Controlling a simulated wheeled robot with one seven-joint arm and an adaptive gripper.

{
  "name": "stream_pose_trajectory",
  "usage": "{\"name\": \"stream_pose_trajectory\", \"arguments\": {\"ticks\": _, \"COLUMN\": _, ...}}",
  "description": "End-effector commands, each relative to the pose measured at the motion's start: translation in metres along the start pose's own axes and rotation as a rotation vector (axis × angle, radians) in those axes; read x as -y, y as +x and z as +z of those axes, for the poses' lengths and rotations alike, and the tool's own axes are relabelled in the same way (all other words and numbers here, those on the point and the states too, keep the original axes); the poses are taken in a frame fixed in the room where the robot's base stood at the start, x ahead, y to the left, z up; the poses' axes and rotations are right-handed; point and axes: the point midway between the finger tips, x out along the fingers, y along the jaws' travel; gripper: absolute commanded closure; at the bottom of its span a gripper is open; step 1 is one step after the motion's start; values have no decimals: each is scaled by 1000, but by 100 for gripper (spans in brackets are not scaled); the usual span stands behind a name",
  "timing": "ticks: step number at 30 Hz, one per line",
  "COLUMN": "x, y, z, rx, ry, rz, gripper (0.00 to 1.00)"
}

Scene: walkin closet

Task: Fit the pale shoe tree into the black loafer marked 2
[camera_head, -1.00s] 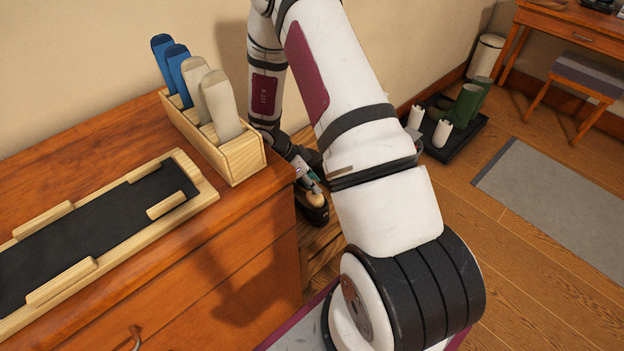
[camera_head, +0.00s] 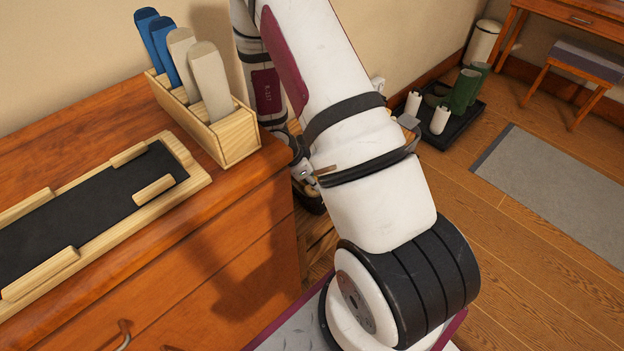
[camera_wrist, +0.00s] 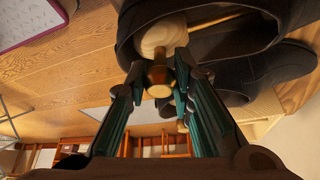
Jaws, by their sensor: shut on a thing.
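My gripper (camera_wrist: 158,78) is shut on the neck and knob of the pale shoe tree (camera_wrist: 160,36), between its teal-padded fingers. The tree's rounded pale heel piece lies at the opening of a black loafer (camera_wrist: 225,40), partly inside its rim, with a thin rod running along the opening. How deep it sits cannot be told. No number shows on the loafer. In the head view my arm hides most of the gripper and shoe, beside the dresser's right end.
A second black shoe (camera_wrist: 285,65) lies beside the loafer. On the dresser (camera_head: 235,195) stand a wooden box (camera_head: 235,138) of blue and beige upright pieces and a black-bottomed wooden tray (camera_head: 190,165). A boot tray (camera_head: 462,135) lies on the floor behind.

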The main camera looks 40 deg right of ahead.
Motion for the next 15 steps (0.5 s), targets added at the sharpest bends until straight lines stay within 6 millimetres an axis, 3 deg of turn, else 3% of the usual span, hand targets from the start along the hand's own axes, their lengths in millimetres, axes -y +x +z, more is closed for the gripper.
{"name": "stream_pose_trajectory", "arguments": {"ticks": 11, "x": 0, "y": 0, "z": 0, "rx": 0, "ry": 0, "rz": 0, "gripper": 100}}
{"name": "stream_pose_trajectory", "arguments": {"ticks": 12, "x": 0, "y": 0, "z": 0, "rx": 0, "ry": 0, "rz": 0, "gripper": 71}}
{"name": "stream_pose_trajectory", "arguments": {"ticks": 15, "x": 0, "y": 0, "z": 0, "rx": -1, "ry": 0, "rz": 0, "gripper": 55}}
